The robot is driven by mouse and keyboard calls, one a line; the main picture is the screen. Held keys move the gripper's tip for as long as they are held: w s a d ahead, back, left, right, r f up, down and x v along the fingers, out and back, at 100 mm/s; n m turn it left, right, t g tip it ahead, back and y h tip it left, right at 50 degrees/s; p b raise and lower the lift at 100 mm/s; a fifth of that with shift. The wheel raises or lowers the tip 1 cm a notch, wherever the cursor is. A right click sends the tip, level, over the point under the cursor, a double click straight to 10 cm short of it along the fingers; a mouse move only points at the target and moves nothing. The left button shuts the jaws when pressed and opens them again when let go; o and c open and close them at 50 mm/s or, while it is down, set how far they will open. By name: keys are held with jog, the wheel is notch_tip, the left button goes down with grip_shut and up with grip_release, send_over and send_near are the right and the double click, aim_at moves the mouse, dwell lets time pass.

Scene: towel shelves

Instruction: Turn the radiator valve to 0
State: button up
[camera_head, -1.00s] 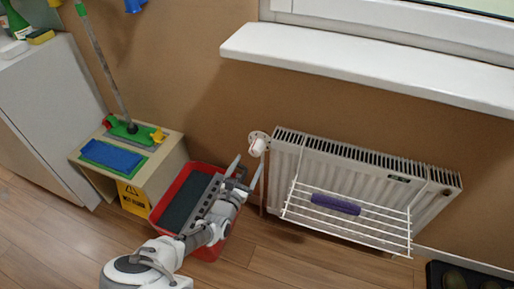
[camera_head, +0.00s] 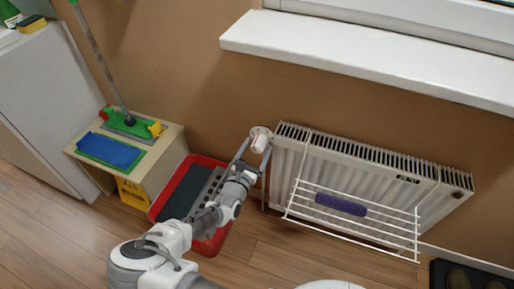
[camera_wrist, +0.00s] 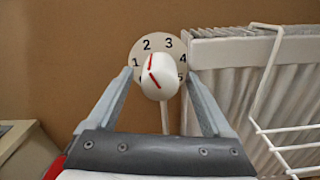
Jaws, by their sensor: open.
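The radiator valve knob (camera_head: 259,143) is white and sits at the upper left corner of the radiator. In the wrist view the knob (camera_wrist: 157,82) stands in front of a round beige dial plate (camera_wrist: 172,48) with the numbers 1 to 5 visible. No 0 shows. One red mark lies just below and right of the 2, and another red line is on the knob's front. My gripper (camera_wrist: 158,74) is open, with a finger on each side of the knob and gaps visible. In the head view my gripper (camera_head: 256,150) reaches up to the knob.
The white radiator (camera_head: 350,160) carries a wire rack (camera_head: 300,212) with a purple cloth (camera_head: 340,204). A red bin (camera_head: 157,207) stands below my arm. A wooden stand (camera_head: 166,166) and a mop are at left. A white windowsill (camera_head: 370,62) overhangs above.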

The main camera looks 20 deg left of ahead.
grip_shut()
dwell(0.3)
jog(key=shift+r+n+p, duration=0.1)
jog(key=shift+n+p, duration=0.2)
jog(key=shift+p, duration=0.15)
jog(key=n+p, duration=0.2)
jog(key=shift+r+n, duration=0.1)
jog(key=shift+n, duration=0.3)
jog(key=n+p, duration=0.2)
jog(key=n, duration=0.6)
jog(key=n+p, duration=0.1)
jog(key=n, duration=0.1)
jog(key=shift+f+n, duration=0.2)
jog(key=shift+n, duration=0.2)
jog(key=n, duration=0.5)
jog(key=shift+n, duration=0.3)
